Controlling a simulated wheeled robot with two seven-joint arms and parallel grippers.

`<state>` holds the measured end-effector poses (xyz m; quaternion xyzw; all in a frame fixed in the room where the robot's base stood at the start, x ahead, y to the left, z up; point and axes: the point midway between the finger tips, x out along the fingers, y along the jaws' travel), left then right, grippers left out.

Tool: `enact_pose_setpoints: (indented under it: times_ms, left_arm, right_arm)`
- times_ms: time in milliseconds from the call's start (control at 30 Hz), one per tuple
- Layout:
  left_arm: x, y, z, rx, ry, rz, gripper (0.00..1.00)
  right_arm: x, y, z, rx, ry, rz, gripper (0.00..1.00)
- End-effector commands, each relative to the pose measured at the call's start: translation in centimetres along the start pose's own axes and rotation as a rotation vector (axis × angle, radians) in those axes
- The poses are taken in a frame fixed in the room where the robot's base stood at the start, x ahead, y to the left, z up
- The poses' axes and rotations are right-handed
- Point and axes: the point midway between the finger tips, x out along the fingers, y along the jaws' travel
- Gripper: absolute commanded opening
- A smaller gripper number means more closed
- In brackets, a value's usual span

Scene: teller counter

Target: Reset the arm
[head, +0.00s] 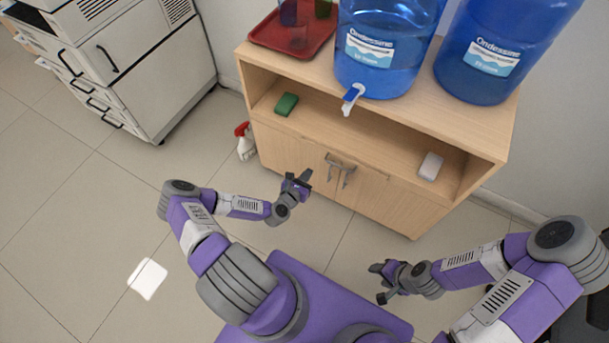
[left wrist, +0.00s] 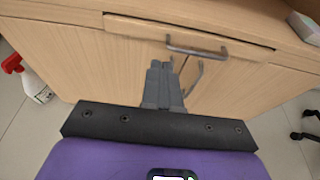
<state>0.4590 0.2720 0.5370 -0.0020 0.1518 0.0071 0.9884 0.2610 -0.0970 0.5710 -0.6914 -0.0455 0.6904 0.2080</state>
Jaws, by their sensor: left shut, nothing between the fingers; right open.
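My left gripper (head: 305,178) is in front of the wooden cabinet (head: 395,203), left of its door handles in the head view. In the left wrist view its fingers (left wrist: 160,68) are together with nothing between them, and they point at the cabinet front below the horizontal handle (left wrist: 197,50). I cannot tell whether they touch the cabinet. My right gripper (head: 378,283) is open and empty, over the floor at the lower right of the head view, apart from the cabinet.
Blue water jugs (head: 383,45) and a red tray (head: 290,42) stand on the cabinet top. A green block (head: 286,104) and a pale block (head: 430,166) lie on its open shelf. A spray bottle (head: 245,142) stands on the floor.

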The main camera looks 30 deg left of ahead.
Motion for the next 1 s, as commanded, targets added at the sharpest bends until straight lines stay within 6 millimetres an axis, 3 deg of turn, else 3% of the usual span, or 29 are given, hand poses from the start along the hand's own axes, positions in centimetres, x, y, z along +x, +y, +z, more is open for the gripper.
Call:
enact_pose_setpoints:
  times_ms: [133,467,567,733,900,1000]
  left_arm:
    - [-1.3,0.0,0.0,0.0,0.001,-0.001,0.0]
    - [-1.5,-0.5,0.0,0.018,0.006,-0.014,0.0]
    - [-1.6,-2.7,0.3,0.115,0.037,-0.088,0.0]
    - [-3.7,-10.1,0.7,0.527,0.126,-0.377,0.0]
    - [-8.4,-15.7,0.3,1.045,0.149,-0.731,0.0]
    - [-11.5,-17.4,0.4,1.339,0.119,-0.934,0.0]
  right_arm:
    - [-0.3,-0.1,0.0,0.0,-0.001,0.0,0.51]
    - [-0.4,-0.1,0.1,0.0,-0.001,0.0,0.51]
    - [-0.7,-0.3,0.1,0.0,-0.001,0.0,0.51]
    - [-2.0,-0.7,0.1,0.0,-0.001,0.0,0.51]
    - [-3.3,-1.2,0.2,0.0,-0.001,0.0,0.51]
    - [-4.1,-1.5,0.2,0.0,-0.001,0.0,0.51]
